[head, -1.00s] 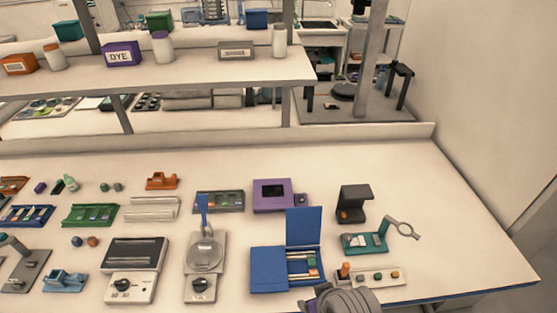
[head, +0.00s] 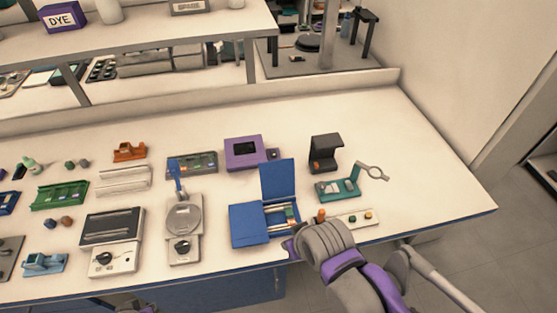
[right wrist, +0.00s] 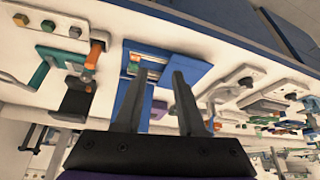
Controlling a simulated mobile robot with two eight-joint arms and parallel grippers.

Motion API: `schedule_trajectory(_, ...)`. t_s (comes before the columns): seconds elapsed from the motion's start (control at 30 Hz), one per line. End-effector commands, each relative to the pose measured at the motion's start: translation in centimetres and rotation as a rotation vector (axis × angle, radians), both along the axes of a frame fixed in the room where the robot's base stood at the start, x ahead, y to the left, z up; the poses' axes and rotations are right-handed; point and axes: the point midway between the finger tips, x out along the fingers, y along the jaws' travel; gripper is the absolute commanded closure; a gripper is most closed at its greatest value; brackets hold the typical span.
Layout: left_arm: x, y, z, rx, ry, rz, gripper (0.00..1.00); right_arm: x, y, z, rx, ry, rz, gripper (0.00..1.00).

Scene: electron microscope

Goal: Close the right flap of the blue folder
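The blue folder (head: 247,226) lies on the bench in front of the purple device. Its left part is covered by a flat blue panel. Its right flap (head: 278,180) stands raised at the back, and the right compartment with small coloured items (head: 284,217) is uncovered. In the right wrist view the folder (right wrist: 190,70) lies beyond my right gripper (right wrist: 158,78). That gripper is open and empty, its fingers apart over the folder area; contact cannot be told. In the head view my right arm's wrist hides the fingers. Only a sliver of my left arm shows at the bottom edge.
Right of the folder are a teal stand with a ring (head: 338,188), a black stand (head: 325,153) and a white strip with coloured knobs (head: 352,218), partly behind my arm. A scale (head: 184,220) stands left. The purple device (head: 244,152) is behind.

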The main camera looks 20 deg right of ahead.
Motion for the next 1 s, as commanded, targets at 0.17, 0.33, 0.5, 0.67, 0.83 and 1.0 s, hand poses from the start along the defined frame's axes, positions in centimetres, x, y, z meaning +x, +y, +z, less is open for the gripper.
schedule_trajectory(0.17, -0.5, 0.0, -1.8, 0.000, 0.009, 0.000, 1.00, 6.1, -1.2, 3.6, 0.001, 0.019, -0.051, 0.95)
schedule_trajectory(0.33, -0.9, 0.0, -3.5, 0.000, 0.017, 0.000, 1.00, 14.2, -3.3, 7.1, 0.004, 0.042, -0.121, 1.00)
schedule_trajectory(0.5, -1.2, 0.0, -4.9, 0.000, 0.023, 0.000, 1.00, 21.0, -5.5, 8.9, 0.006, 0.060, -0.182, 1.00)
schedule_trajectory(0.67, -1.3, 0.0, -5.5, 0.000, 0.025, 0.000, 1.00, 24.7, -7.0, 9.4, 0.007, 0.068, -0.215, 1.00)
schedule_trajectory(0.83, -1.3, 0.0, -5.7, 0.000, 0.026, 0.000, 1.00, 26.0, -7.5, 9.3, 0.008, 0.071, -0.228, 1.00)
schedule_trajectory(1.0, -1.3, 0.0, -5.8, 0.000, 0.026, 0.000, 1.00, 26.7, -7.7, 7.5, 0.008, 0.072, -0.228, 1.00)
